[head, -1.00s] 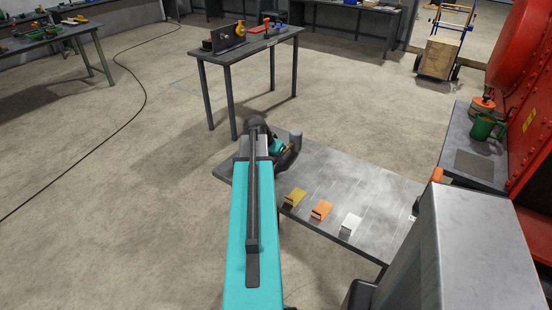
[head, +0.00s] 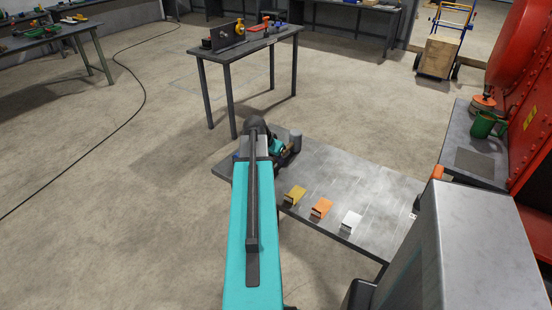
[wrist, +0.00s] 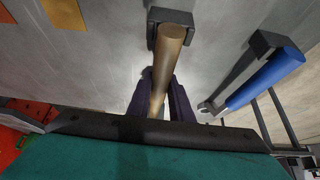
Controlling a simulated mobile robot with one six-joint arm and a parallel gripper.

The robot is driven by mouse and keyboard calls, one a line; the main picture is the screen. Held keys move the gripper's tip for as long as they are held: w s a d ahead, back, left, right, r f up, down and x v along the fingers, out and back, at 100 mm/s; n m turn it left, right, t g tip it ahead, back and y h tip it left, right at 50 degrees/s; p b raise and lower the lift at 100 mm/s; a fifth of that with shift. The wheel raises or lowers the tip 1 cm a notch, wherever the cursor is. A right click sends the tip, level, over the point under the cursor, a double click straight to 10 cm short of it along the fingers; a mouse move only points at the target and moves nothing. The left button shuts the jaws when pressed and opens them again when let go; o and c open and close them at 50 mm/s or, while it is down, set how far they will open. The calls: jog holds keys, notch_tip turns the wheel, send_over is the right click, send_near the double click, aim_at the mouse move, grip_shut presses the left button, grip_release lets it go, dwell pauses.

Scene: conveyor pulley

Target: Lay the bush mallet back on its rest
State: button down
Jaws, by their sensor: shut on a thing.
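In the wrist view my gripper (wrist: 160,92) is shut on the brown wooden handle of the bush mallet (wrist: 168,55), one dark finger on each side. The handle's end lies over a dark grey rest bracket (wrist: 158,16) on the grey bench top. I cannot tell whether it touches the bracket or hangs just above it. The mallet's head is not distinguishable in either view. In the head view my teal arm reaches over the near left end of the bench (head: 345,190) and hides the gripper's fingers.
A blue-handled tool (wrist: 268,78) lies on another bracket (wrist: 262,44), right of the mallet. Yellow (head: 295,195), orange (head: 321,207) and white (head: 350,222) pieces sit along the bench's near edge. A green mug (head: 483,124) stands on the side table at right.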

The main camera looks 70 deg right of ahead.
jog(key=shift+f, duration=0.3)
dwell(0.5)
jog(key=c, duration=1.5)
grip_release()
jog(key=shift+a+r, duration=0.1)
jog(key=shift+p+v, duration=1.6)
jog(key=shift+v, duration=2.25)
